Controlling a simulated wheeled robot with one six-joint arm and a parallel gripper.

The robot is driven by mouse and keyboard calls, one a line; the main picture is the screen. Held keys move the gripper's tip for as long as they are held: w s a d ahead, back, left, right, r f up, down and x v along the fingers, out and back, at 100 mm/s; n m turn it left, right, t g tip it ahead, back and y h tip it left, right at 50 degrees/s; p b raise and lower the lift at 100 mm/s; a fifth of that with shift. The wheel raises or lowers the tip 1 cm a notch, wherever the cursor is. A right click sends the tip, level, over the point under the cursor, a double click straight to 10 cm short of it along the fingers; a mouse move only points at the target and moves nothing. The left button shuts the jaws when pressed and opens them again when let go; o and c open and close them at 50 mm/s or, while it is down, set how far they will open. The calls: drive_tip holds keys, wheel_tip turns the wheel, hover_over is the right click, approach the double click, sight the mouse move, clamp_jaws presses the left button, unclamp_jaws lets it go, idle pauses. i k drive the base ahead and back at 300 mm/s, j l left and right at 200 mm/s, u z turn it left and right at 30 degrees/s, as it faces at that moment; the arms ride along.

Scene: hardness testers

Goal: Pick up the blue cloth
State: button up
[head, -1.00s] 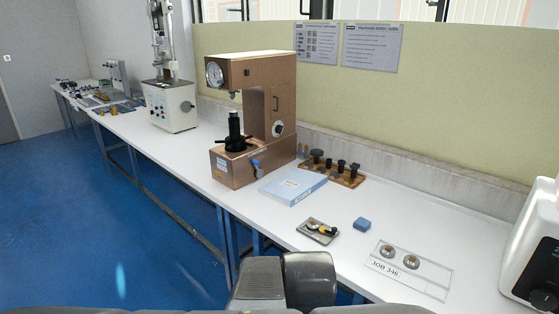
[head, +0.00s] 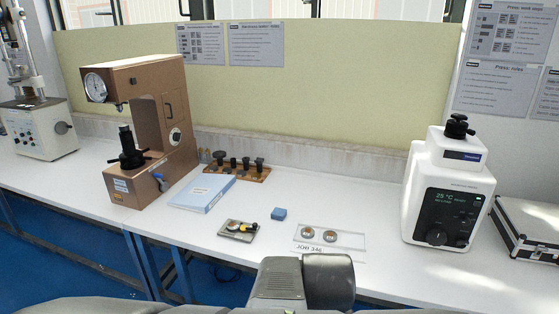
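The blue cloth (head: 279,214) looks like a small folded blue block. It lies on the white bench top, right of a small tray with black and yellow parts (head: 238,230) and behind and left of a clear plate marked JOB 346 (head: 348,241). Nothing touches or covers it. Grey and dark parts of my own arm show at the bottom middle, in front of the bench edge. My gripper's fingers are not in view.
A brown hardness tester (head: 150,125) stands left, with a blue booklet (head: 203,193) beside it. A wooden rack of black-topped parts (head: 236,171) lies behind. A white press machine (head: 447,190) and a silver case (head: 527,232) stand right. Bare bench surrounds the cloth.

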sight(278, 214)
drive_tip(key=i+j, duration=0.65)
drive_tip(key=i+j+z, duration=0.15)
drive_tip(key=i+j, duration=0.5)
drive_tip(key=j, duration=0.1)
